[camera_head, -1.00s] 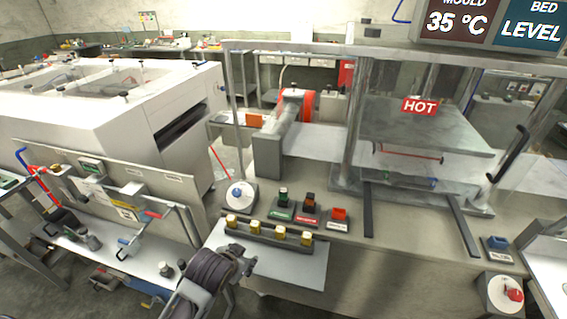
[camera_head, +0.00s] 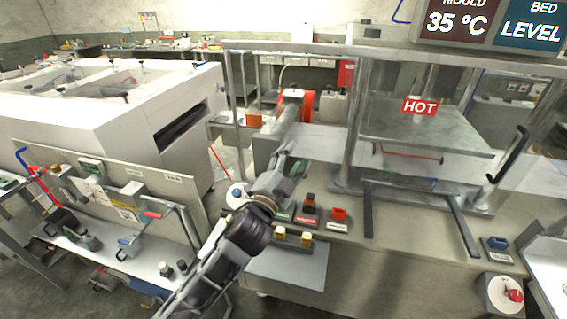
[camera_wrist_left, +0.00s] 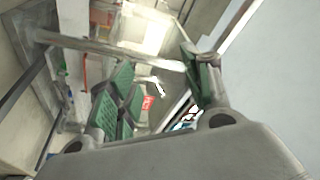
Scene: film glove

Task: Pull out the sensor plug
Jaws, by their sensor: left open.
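Small coloured blocks sit on labelled dark bases on the bench. One is dark with an orange part (camera_head: 309,202), on a base with a red label; another is red-orange (camera_head: 339,214). The labels are too small to read, so I cannot tell which is the sensor plug. A base with a green label (camera_head: 285,216) is partly covered by my left wrist, which hides its block. My left gripper (camera_head: 288,162) is open and empty, above and beyond these bases. The left wrist view shows its green-padded fingers (camera_wrist_left: 160,86) apart. My right gripper is not in view.
Yellow knobs (camera_head: 292,236) stand in front of the bases, some hidden by my arm. The press frame (camera_head: 354,130) with a HOT sign (camera_head: 420,107) stands to the right. A red-ended machine (camera_head: 296,103) is behind.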

